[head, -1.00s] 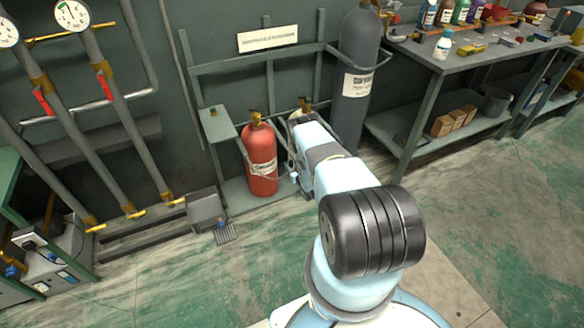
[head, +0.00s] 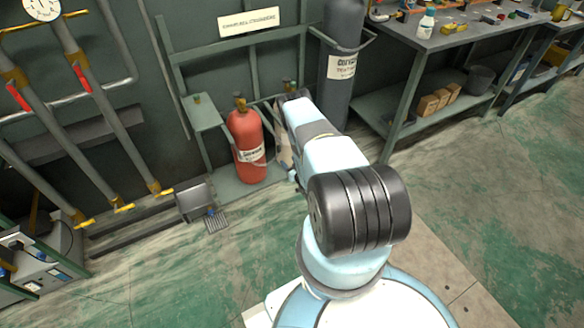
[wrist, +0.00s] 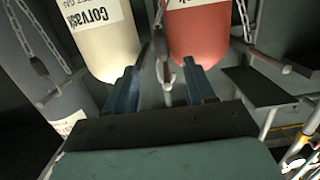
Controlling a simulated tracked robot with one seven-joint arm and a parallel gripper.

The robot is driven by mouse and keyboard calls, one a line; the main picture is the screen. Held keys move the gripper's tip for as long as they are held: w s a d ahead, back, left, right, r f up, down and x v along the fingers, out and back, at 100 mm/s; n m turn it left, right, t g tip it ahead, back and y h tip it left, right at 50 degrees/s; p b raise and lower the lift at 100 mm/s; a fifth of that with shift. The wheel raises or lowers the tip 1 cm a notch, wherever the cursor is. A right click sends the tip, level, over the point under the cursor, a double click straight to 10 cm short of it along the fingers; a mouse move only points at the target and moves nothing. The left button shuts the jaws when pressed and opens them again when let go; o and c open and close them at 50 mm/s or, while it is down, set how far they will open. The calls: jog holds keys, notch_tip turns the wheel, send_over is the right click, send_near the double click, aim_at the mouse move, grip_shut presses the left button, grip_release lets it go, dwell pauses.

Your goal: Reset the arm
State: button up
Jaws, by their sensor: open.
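My arm reaches toward the gas cylinder rack in the head view, and its links hide my gripper there. In the wrist view my gripper (wrist: 160,72) is open, with its two blue fingers apart and nothing clearly held between them. A red cylinder (head: 247,147) stands in the rack to the left of my arm. It also shows in the wrist view (wrist: 198,35), beyond the right finger. A cream cylinder (wrist: 102,40) is beyond the left finger. In the head view it is mostly hidden behind my arm.
A tall grey cylinder (head: 341,90) stands right of the rack. Chains (wrist: 262,47) hang near the cylinders. Pipes with gauges (head: 42,8) line the left wall. The green floor (head: 500,215) at the right is clear.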

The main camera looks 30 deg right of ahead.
jog(key=w+d+r+g+h, duration=0.1)
jog(key=w+r, duration=0.6)
jog(key=r, duration=0.5)
jog(key=w+d+r+g+h, duration=0.1)
jog(key=w+r, duration=0.5)
jog(key=r, duration=0.7)
jog(key=s+a+r+m+g, duration=0.1)
jog(key=a+r+g, duration=0.15)
jog(key=r, duration=1.25)
jog(key=a+r+g, duration=0.1)
jog(key=a+r, duration=0.3)
jog(key=r, duration=1.1)
jog(key=s+a+r+g, duration=0.1)
jog(key=s+a+r, duration=0.4)
jog(key=s+r, duration=0.5)
jog(key=s+a+r+g, duration=0.2)
jog(key=s+a+r, duration=0.2)
jog(key=s+r, duration=0.7)
jog(key=s+a+r, duration=0.1)
jog(key=s+a, duration=0.1)
jog(key=s, duration=0.8)
jog(key=s+a+r+g+y, duration=0.1)
jog(key=s+a, duration=0.2)
jog(key=s, duration=0.7)
jog(key=s+a+r+n+g+y, duration=0.1)
jog(key=s+a, duration=0.1)
jog(key=s, duration=0.8)
jog(key=shift+s+a+r, duration=0.3)
jog(key=shift+a, duration=0.05)
jog(key=shift+g, duration=0.25)
